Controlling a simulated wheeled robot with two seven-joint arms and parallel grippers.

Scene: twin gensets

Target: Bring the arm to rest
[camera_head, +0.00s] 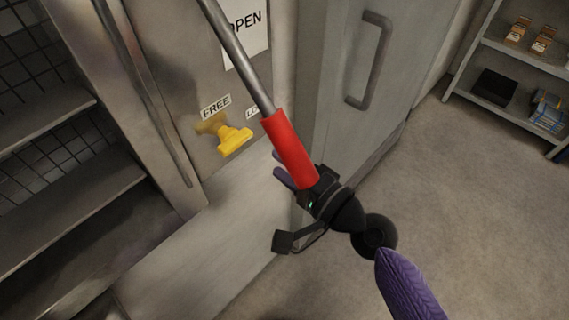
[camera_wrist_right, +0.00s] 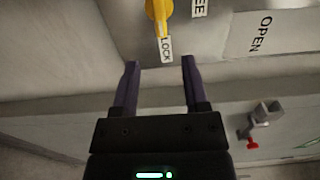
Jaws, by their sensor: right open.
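My right arm reaches in from the bottom right of the head view. Its gripper (camera_head: 280,172) is partly hidden behind a red grip on a metal rod (camera_head: 288,148). In the right wrist view the two purple fingers of the gripper (camera_wrist_right: 160,68) stand apart with nothing between them. A yellow handle (camera_head: 234,139) on the metal panel is up and left of the gripper, by the FREE label (camera_head: 216,107). It also shows in the wrist view (camera_wrist_right: 158,12), beyond the fingertips, by the LOCK label (camera_wrist_right: 166,48). My left gripper is not in view.
A grey door with a pull handle (camera_head: 372,62) stands right of the rod. An OPEN sign (camera_head: 247,30) is on the panel. Dark shelves (camera_head: 70,185) are at left; a shelf unit (camera_head: 497,45) is at upper right. The floor (camera_head: 470,200) at right is clear.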

